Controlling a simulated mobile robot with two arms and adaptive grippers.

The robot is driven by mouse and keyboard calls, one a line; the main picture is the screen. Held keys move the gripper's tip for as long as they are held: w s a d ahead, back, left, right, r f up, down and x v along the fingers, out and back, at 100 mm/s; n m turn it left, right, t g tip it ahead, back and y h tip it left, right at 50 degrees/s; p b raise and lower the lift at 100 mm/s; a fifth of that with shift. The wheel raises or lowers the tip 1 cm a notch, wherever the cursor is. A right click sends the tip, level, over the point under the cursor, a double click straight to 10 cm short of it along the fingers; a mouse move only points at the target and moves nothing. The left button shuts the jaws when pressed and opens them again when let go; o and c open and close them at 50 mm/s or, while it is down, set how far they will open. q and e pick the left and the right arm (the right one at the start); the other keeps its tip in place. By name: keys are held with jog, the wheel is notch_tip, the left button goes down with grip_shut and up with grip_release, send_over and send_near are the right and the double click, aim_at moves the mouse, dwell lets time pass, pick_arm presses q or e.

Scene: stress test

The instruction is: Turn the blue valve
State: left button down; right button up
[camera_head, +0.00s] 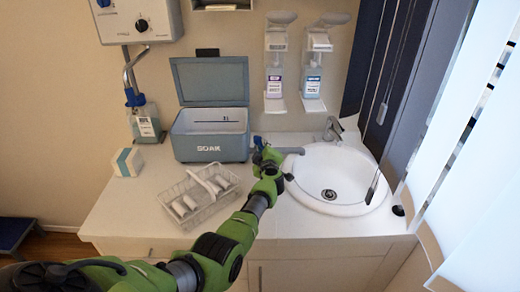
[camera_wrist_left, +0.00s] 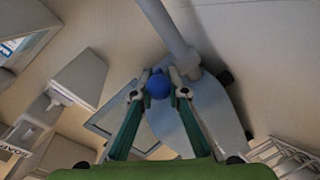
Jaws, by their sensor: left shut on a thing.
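The blue valve (camera_wrist_left: 158,86) is a round blue knob between the two fingertips of my left gripper (camera_wrist_left: 161,92) in the left wrist view. My left gripper is shut on it. A grey pipe runs close behind the fingertips. In the head view my left gripper (camera_head: 264,156) is at the counter, between the SOAK box and the sink. A bit of blue shows at its tip, but the fingers and the valve are too small there to tell apart. A grey spout (camera_head: 291,150) sticks out to the right beside the gripper.
A SOAK box (camera_head: 210,149) with its lid open stands behind the gripper. A white wire basket (camera_head: 178,209) with rolled items is to the left. The round sink (camera_head: 362,184) is to the right. Two dispensers hang on the wall above. The front of the counter is clear.

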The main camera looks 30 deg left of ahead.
pick_arm(q)
jog(key=p, duration=0.1)
jog(key=r+m+t+h+p, duration=0.1)
jog(key=shift+s+a+m+h+p, duration=0.2)
jog(key=shift+a+m+h+p, duration=0.1)
jog(key=shift+a+p, duration=0.1)
jog(key=shift+s+a+m+h+p, duration=0.1)
jog(key=shift+m+h+p, duration=0.2)
jog(key=shift+h, duration=0.1)
jog(key=shift+s+a+f+m+t+h, duration=0.2)
jog(key=shift+m+t+h, duration=0.4)
jog(key=shift+h, duration=0.2)
jog(key=shift+a+m+t+h, duration=0.15)
jog(key=shift+m+t+h, duration=0.15)
jog(key=shift+m+h, duration=0.5)
jog(key=shift+h, duration=0.3)
pick_arm(e)
jog(key=r, duration=0.2)
jog(key=w+r, duration=0.1)
jog(key=r, duration=0.1)
jog(key=shift+a, duration=0.15)
pick_arm(q)
jog(key=c, duration=2.1)
grip_release()
jog(key=shift+o, duration=0.6)
jog(key=shift+f, duration=0.25)
jog(key=shift+s+r, duration=0.1)
jog(key=shift+s, duration=0.35)
